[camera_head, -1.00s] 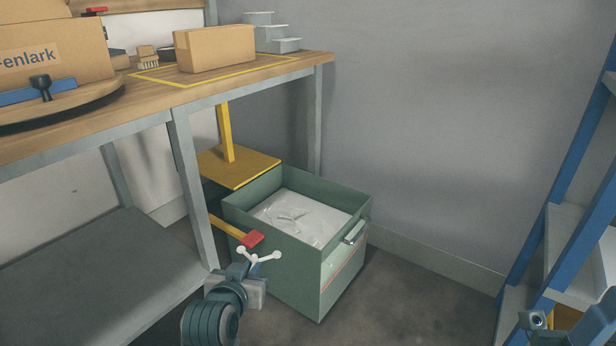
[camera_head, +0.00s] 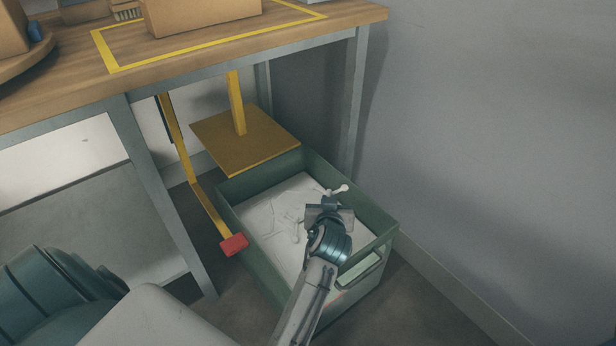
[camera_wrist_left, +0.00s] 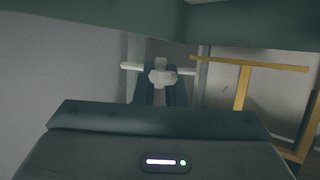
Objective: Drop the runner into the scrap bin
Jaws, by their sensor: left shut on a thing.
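My left gripper (camera_head: 328,202) is shut on the runner (camera_head: 341,188), a small white branched piece. In the head view they are over the open green scrap bin (camera_head: 372,220), inside its rim outline; the exact height is hard to judge. My gripper hides most of the runner there. In the left wrist view the runner (camera_wrist_left: 161,73) sits between the fingertips, with arms sticking out to both sides. White branched scrap (camera_head: 287,220) lies on the pale contents of the bin. My right gripper is not in view.
A yellow stand with a plate (camera_head: 245,142) is behind the bin. A yellow bar with a red end (camera_head: 233,245) runs along the bin's left side. The wooden bench (camera_head: 200,70) and its grey legs are at the upper left; grey wall is at the right.

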